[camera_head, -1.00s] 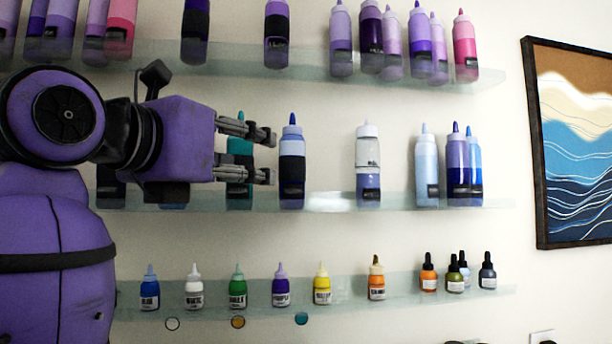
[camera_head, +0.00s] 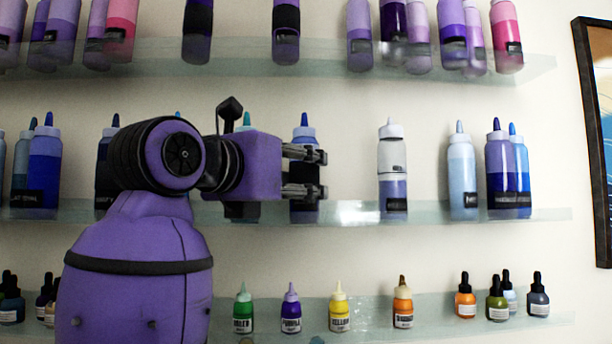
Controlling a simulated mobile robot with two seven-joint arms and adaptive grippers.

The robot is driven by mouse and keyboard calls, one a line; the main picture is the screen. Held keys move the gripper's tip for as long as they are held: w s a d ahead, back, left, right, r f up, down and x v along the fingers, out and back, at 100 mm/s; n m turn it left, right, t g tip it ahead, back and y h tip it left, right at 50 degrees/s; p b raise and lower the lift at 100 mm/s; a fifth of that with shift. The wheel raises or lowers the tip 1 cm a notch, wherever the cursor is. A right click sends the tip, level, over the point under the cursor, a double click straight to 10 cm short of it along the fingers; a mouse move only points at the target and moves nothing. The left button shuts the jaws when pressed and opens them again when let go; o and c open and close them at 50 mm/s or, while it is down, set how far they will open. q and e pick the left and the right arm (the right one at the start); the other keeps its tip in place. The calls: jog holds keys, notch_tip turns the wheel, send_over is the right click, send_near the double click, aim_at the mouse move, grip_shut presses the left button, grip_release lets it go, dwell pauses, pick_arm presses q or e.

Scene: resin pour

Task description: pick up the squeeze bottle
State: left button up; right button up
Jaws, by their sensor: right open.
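My right gripper (camera_head: 322,174) is open in the middle of the view, its two fingers pointing right. A blue squeeze bottle (camera_head: 304,134) with a dark blue cap stands upright on the middle shelf. The fingers overlap its body in the picture and hide part of it; I cannot tell whether they touch it or are just in front. A half-clear, half-purple squeeze bottle (camera_head: 392,158) with a white cap stands upright to the right, apart from the fingers. Which squeeze bottle is meant is unclear. My left gripper is out of view.
Pale blue and dark blue bottles (camera_head: 462,170) stand farther right on the middle glass shelf (camera_head: 350,213). More bottles line the upper shelf (camera_head: 160,52). Small paint bottles (camera_head: 340,312) stand on the lower shelf. A framed picture (camera_head: 590,140) hangs at the right edge.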

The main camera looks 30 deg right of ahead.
aim_at(307, 127)
jog(key=x, duration=0.2)
jog(key=shift+w+d, duration=0.1)
jog(key=shift+d, duration=0.2)
jog(key=shift+a, duration=0.1)
jog(key=shift+c, duration=1.2)
jog(key=c, duration=0.9)
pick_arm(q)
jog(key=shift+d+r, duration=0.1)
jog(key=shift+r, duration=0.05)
pick_arm(e)
jog(key=shift+o, duration=0.2)
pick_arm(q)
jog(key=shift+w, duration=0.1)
